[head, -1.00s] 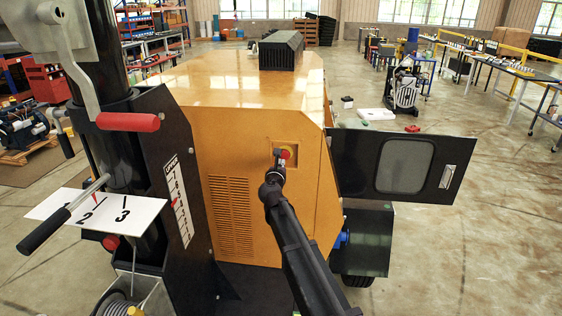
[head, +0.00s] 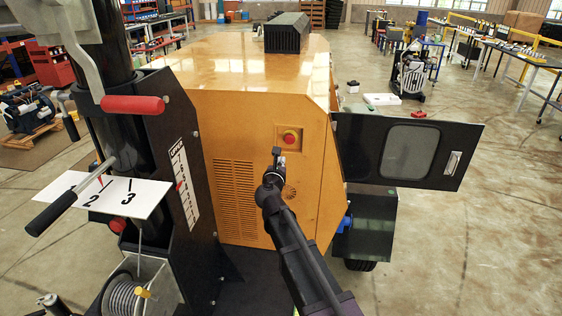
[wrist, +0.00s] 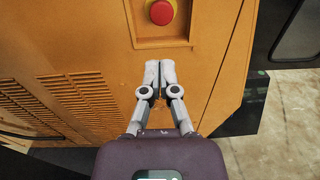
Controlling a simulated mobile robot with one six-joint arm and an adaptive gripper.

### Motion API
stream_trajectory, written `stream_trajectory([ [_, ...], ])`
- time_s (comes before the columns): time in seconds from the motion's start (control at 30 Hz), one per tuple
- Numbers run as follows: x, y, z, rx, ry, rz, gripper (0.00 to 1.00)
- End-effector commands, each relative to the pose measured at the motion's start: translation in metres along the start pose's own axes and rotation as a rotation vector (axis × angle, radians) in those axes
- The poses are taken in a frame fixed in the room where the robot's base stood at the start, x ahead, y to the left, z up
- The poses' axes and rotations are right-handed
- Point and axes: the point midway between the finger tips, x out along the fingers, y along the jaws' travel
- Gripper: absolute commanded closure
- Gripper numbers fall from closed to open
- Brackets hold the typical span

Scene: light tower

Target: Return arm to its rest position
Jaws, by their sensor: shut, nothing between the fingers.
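My gripper (head: 276,151) is shut and empty, held in front of the orange cabinet (head: 225,110) of the light tower. It is below and a little left of the red emergency button (head: 289,138), apart from it in the picture. In the wrist view the closed fingertips (wrist: 160,64) point up toward the red button (wrist: 161,12) in its recessed panel. My arm reaches up from the bottom of the head view.
The black door (head: 405,150) stands open at the right of the cabinet. On the left are the mast with a red-handled crank (head: 132,104), a numbered plate (head: 150,192) and a cable reel (head: 128,298). Open floor lies to the right.

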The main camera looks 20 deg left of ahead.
Motion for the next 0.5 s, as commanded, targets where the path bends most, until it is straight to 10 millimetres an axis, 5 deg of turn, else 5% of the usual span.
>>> stream_trajectory([
  [0.33, 0.000, -0.004, -0.001, 0.010, 0.003, -0.006, 1.00],
  [0.5, 0.002, -0.031, -0.005, 0.098, 0.027, -0.060, 1.00],
])
